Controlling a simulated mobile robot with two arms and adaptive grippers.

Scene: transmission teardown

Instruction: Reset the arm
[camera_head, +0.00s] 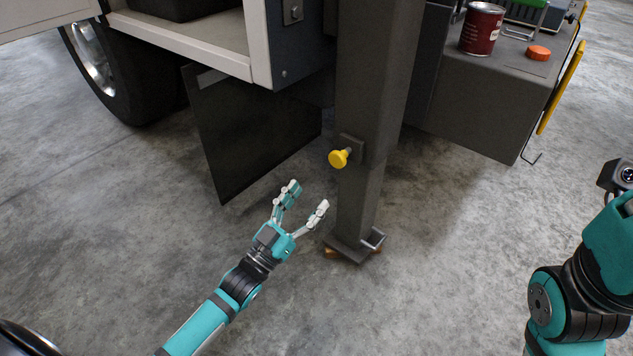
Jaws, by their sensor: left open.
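My left gripper (307,197) is teal and white, with its two fingers spread apart and nothing between them. It points up and to the right, over the grey floor. It appears just left of the lower part of a dark grey support leg (361,205). A yellow knob (339,158) sticks out of the leg, above and to the right of the fingertips, and the gripper is apart from it. My right arm is at the right edge, teal and black and bent upward. Its gripper fingers are not visible.
The leg's foot plate (352,247) rests near the floor. A black mudflap (250,135) hangs behind, beside a tyre (108,75). A dark grey box (478,105) at upper right carries a red can (481,28) and an orange cap (538,53). Concrete floor (440,260) between the arms is clear.

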